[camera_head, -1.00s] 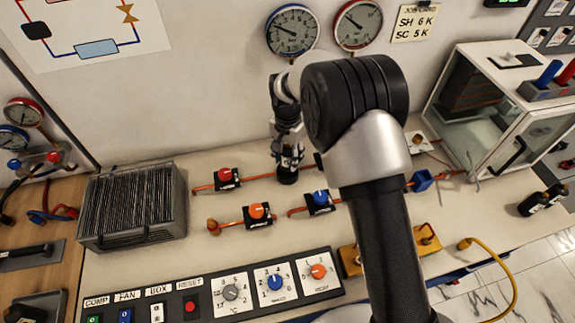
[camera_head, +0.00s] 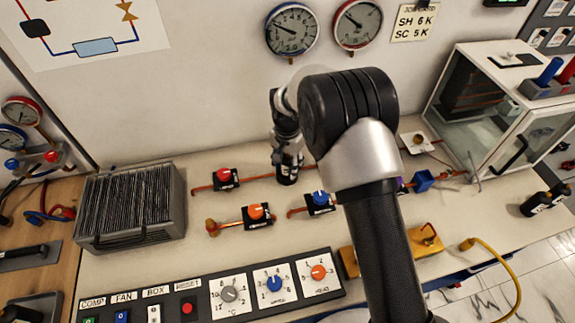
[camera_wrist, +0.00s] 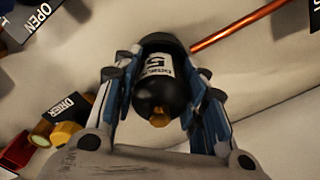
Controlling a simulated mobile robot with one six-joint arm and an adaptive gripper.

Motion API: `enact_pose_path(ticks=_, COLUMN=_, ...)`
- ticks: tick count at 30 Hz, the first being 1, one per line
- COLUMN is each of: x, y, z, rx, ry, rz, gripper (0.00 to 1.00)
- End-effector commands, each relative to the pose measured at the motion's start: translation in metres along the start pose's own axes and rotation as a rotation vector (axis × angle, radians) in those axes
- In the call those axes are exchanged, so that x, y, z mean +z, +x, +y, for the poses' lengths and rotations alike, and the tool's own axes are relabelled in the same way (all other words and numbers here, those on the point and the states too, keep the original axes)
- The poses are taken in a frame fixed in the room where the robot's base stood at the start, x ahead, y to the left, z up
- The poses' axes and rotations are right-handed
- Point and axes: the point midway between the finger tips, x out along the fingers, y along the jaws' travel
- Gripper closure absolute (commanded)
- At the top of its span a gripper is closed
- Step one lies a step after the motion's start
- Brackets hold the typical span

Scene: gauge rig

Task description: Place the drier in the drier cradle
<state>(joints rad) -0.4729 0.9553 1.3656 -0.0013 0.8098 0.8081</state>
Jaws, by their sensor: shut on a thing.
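My gripper (camera_head: 287,168) is above the bench, left of my forearm. It is shut on the drier (camera_head: 287,177), a black cylinder. In the wrist view the drier (camera_wrist: 160,90) sits between the blue-and-grey fingers, with a white label and a brass tip pointing toward the camera. A black plate (camera_wrist: 65,108) reading DRIER lies at the left of the wrist view, beside brass fittings (camera_wrist: 63,133). These fittings seem to belong to the cradle, but its full shape is cut off. In the head view I cannot pick out the cradle; my arm hides part of the pipe line.
Valves with red (camera_head: 224,175), orange (camera_head: 256,212) and blue (camera_head: 320,198) knobs stand on copper pipes around the gripper. A finned condenser (camera_head: 132,207) is left, a glass box (camera_head: 500,110) right. Two black bottles (camera_head: 534,205) stand at far right. A dial panel (camera_head: 230,292) lies in front.

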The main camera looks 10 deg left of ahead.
Motion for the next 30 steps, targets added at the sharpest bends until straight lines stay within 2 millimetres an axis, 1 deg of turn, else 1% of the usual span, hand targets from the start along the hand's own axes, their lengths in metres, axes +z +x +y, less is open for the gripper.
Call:
enact_pose_path(ticks=1, x=0.004, y=0.011, z=0.004, rx=0.010, ry=0.001, rz=-0.011, gripper=0.92)
enact_pose_path(ticks=2, x=0.005, y=0.012, z=0.004, rx=0.011, ry=0.001, rz=-0.012, gripper=0.59)
enact_pose_path(ticks=9, x=0.005, y=0.013, z=0.005, rx=0.013, ry=0.001, rz=-0.014, gripper=0.43)
enact_pose_path(ticks=10, x=0.005, y=0.013, z=0.005, rx=0.014, ry=0.001, rz=-0.014, gripper=0.42)
enact_pose_path(ticks=19, x=0.006, y=0.011, z=0.006, rx=0.015, ry=0.001, rz=-0.016, gripper=0.42)
enact_pose_path(ticks=22, x=0.006, y=0.005, z=0.005, rx=0.015, ry=0.000, rz=-0.015, gripper=0.42)
enact_pose_path(ticks=26, x=0.004, y=-0.016, z=0.004, rx=0.011, ry=0.000, rz=-0.011, gripper=0.42)
enact_pose_path(ticks=30, x=0.003, y=-0.049, z=0.003, rx=0.009, ry=0.000, rz=-0.009, gripper=0.42)
